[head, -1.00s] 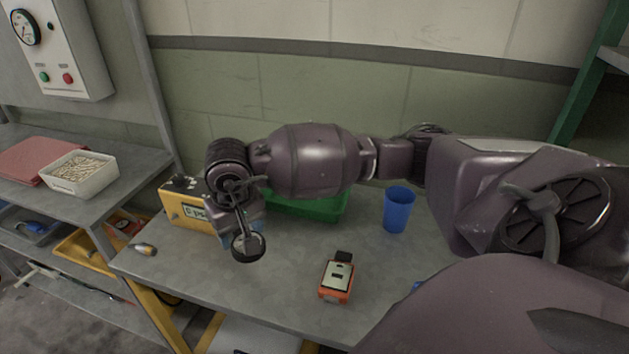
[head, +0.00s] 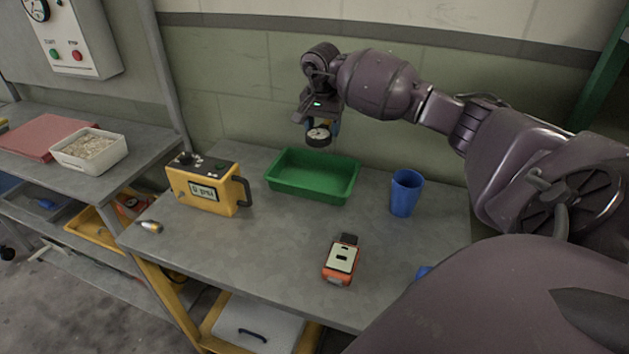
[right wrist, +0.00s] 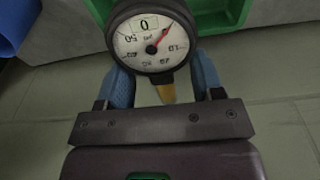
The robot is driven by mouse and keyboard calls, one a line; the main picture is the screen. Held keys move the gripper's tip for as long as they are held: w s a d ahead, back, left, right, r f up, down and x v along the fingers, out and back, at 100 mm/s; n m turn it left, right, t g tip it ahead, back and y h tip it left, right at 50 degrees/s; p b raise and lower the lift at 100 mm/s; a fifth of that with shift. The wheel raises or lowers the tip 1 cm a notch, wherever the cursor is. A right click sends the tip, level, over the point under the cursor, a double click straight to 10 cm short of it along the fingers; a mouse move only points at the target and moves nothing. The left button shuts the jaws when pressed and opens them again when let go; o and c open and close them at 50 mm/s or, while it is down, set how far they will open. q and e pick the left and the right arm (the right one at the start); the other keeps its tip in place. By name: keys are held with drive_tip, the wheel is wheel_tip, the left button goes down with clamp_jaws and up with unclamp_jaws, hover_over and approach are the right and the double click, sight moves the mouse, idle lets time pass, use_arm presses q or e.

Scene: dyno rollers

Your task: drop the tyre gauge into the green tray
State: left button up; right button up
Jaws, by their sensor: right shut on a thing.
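The tyre gauge (head: 318,135) has a round white dial with a black rim. My right gripper (head: 321,126) is shut on it and holds it in the air above the far side of the green tray (head: 313,187). In the right wrist view the gauge (right wrist: 150,42) sits dial-up between the blue fingers of my right gripper (right wrist: 162,84), and part of the green tray (right wrist: 222,30) shows behind it. The tray stands on the grey table and looks empty. My left gripper is not in view.
A blue cup (head: 406,193) stands right of the tray. A yellow meter box (head: 207,186) stands left of it. An orange device (head: 341,262) lies nearer the front. A white bin (head: 90,150) and red mat (head: 46,137) are on the left bench. The table's middle is clear.

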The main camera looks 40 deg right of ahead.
drive_tip(key=shift+f+b, duration=0.45)
drive_tip(key=shift+f, duration=2.1)
drive_tip(key=o, duration=1)
drive_tip(key=shift+o, duration=0.2)
drive_tip(key=shift+r, duration=0.1)
drive_tip(key=r, duration=0.6)
drive_tip(key=a+r, duration=0.1)
drive_tip(key=r, duration=0.2)
drive_tip(key=shift+s, duration=0.25)
drive_tip(key=shift+a+r, duration=0.1)
drive_tip(key=shift+r, duration=0.65)
